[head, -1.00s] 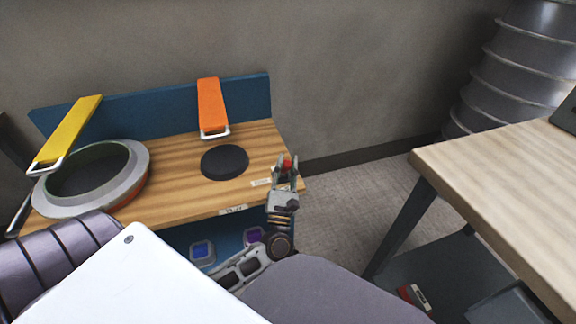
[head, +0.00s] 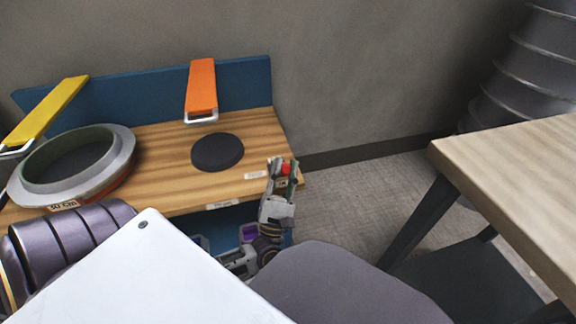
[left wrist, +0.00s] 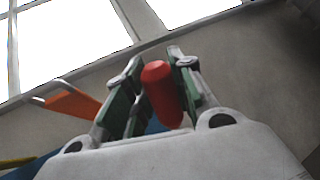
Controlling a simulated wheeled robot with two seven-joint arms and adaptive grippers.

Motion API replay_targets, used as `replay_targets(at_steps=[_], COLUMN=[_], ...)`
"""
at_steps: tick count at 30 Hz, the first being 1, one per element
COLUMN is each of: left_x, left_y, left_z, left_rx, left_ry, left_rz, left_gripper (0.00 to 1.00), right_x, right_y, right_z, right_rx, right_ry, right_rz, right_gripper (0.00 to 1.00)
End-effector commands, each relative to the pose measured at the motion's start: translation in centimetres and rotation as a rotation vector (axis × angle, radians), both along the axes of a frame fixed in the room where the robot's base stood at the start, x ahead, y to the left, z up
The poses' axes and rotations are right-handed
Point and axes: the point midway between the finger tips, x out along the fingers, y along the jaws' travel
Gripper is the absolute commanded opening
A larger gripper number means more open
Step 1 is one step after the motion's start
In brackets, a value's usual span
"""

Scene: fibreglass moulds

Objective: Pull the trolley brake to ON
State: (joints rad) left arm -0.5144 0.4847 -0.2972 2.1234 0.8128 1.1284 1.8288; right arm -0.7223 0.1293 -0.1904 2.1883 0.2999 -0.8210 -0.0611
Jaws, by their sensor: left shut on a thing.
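The red brake handle (left wrist: 162,95) stands between the green-padded fingers of my left gripper (left wrist: 155,88) in the left wrist view, and the fingers are shut on it. In the head view my left gripper (head: 282,168) is at the right front corner of the wooden trolley top (head: 160,145), with the red handle (head: 285,169) showing between its fingertips. The lever's base and any ON marking cannot be made out. My right gripper is not in view.
A wooden table (head: 520,165) stands at right, with bare floor between.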

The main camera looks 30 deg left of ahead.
Motion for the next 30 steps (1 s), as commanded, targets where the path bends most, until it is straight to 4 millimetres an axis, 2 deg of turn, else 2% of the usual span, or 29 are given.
replay_targets(at_steps=[10, 26, 27, 30], left_x=[-1.2, -1.5, -1.5, -1.4], left_y=[-0.4, -0.5, -0.5, -0.5], left_z=[-0.7, -0.9, -0.9, -0.9], left_rx=[0.056, 0.068, 0.069, 0.067], left_ry=[-0.047, -0.053, -0.053, -0.053], left_rz=[-0.001, -0.002, -0.001, -0.001], left_gripper=[0.0, 0.0, 0.29, 0.42], right_x=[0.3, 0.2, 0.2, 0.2], right_y=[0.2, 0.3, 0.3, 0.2], right_z=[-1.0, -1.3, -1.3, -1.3], right_rx=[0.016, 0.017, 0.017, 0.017], right_ry=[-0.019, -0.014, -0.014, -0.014], right_rz=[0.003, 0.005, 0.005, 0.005], right_gripper=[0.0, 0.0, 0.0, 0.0])
